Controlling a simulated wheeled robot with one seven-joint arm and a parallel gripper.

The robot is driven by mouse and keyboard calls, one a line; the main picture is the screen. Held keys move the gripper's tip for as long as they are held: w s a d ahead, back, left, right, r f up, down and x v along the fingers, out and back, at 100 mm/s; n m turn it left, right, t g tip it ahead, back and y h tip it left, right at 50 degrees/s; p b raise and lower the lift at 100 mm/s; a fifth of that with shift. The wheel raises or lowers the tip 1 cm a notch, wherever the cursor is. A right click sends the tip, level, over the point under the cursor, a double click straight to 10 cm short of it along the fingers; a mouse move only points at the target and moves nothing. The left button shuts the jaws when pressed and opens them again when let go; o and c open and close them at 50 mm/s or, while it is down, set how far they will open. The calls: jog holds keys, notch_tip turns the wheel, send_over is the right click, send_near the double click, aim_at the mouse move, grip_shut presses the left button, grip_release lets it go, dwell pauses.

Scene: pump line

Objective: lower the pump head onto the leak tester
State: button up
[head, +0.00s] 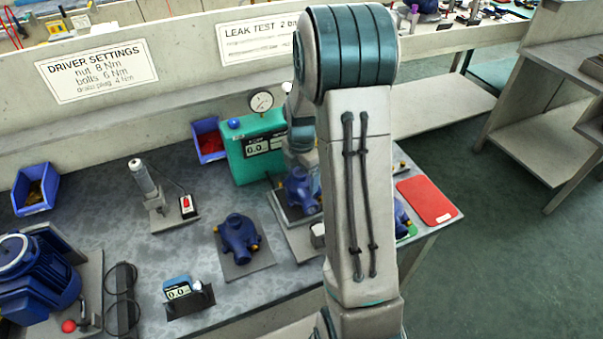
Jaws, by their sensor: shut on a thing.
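A blue pump head (302,190) is directly under my wrist, partly covered by my arm. My gripper (303,168) is mostly hidden behind my arm and appears shut on the top of this pump head. The leak tester (255,150) is a green box with a display and a round dial gauge (261,102) on top. A pale plate (290,217) lies below the held pump head, in front of the tester's right end. I cannot tell whether the pump head touches the plate.
Another blue pump (238,235) sits on a dark plate to the left. A hand driver stand (147,185), blue meter (178,289), blue motor (38,280), blue bin (36,188) and red-filled bin (207,142) share the bench. A red mat (427,199) lies at right.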

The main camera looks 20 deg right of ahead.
jog(key=shift+f+b, duration=1.1)
jog(key=shift+f, duration=0.4)
jog(key=o, duration=1)
jog(key=shift+r+p, duration=3.15)
jog(key=shift+r, duration=1.3)
